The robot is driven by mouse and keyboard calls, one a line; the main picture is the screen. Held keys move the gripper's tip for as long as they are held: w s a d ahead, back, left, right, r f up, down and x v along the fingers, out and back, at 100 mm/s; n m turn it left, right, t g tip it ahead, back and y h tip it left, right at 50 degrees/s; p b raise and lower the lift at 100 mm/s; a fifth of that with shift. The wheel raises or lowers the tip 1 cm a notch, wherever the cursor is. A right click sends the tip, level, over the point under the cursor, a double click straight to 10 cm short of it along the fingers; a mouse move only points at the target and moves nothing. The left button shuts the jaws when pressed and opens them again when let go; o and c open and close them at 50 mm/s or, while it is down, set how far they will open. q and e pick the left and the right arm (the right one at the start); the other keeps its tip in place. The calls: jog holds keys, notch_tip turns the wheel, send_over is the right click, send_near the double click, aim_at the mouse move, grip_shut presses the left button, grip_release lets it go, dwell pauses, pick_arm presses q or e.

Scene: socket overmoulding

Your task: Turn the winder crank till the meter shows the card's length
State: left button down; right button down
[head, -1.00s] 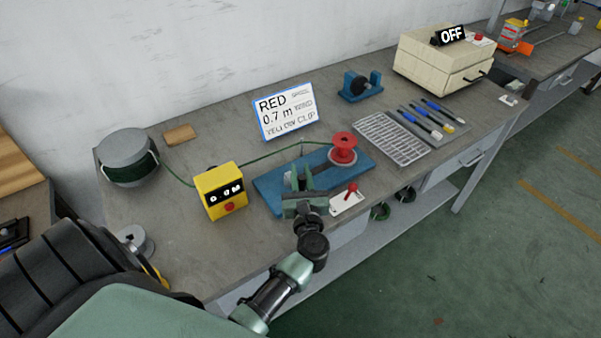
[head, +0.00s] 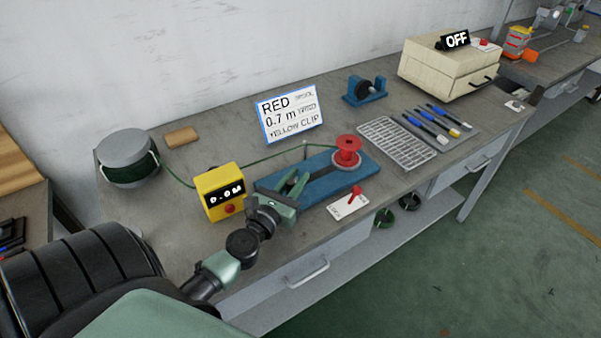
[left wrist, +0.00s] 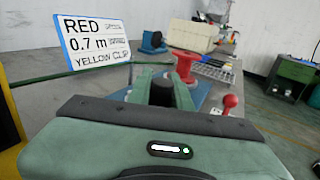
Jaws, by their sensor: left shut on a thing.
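The winder is a blue base (head: 366,169) with a red spool (head: 347,150) at its right end. My left gripper (head: 288,187) is at the base's left end, shut around a dark upright grip (left wrist: 162,92), apparently the crank's handle, mostly hidden by the fingers. A dark arm (head: 322,180) seems to run from there toward the spool. The yellow meter (head: 219,192) left of my gripper reads 0.0 M. The white card (head: 290,115) behind reads RED, 0.7 m, YELLOW CLIP; it also shows in the left wrist view (left wrist: 92,43). My right gripper is not in view.
A green cable (head: 245,171) runs from the grey drum (head: 129,160) past the meter toward the winder. A red-handled piece on a white plate (head: 346,204) sits close in front of the base. A metal grid tray (head: 398,144) stands to the right.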

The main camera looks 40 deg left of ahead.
pick_arm(q)
jog(key=shift+s+a+f+m+h+b, duration=0.1)
jog(key=shift+s+m+h+b, duration=0.05)
jog(key=shift+m+h+b, duration=0.35)
jog(key=shift+s+a+f+m+h+b, duration=0.1)
jog(key=shift+m+h+b, duration=0.2)
jog(key=shift+h+b, duration=0.3)
jog(key=shift+r+m+h+b, duration=0.15)
jog(key=shift+m+h+b, duration=0.2)
jog(key=shift+h, duration=0.15)
jog(key=shift+s, duration=0.1)
jog(key=c, duration=1.3)
grip_release()
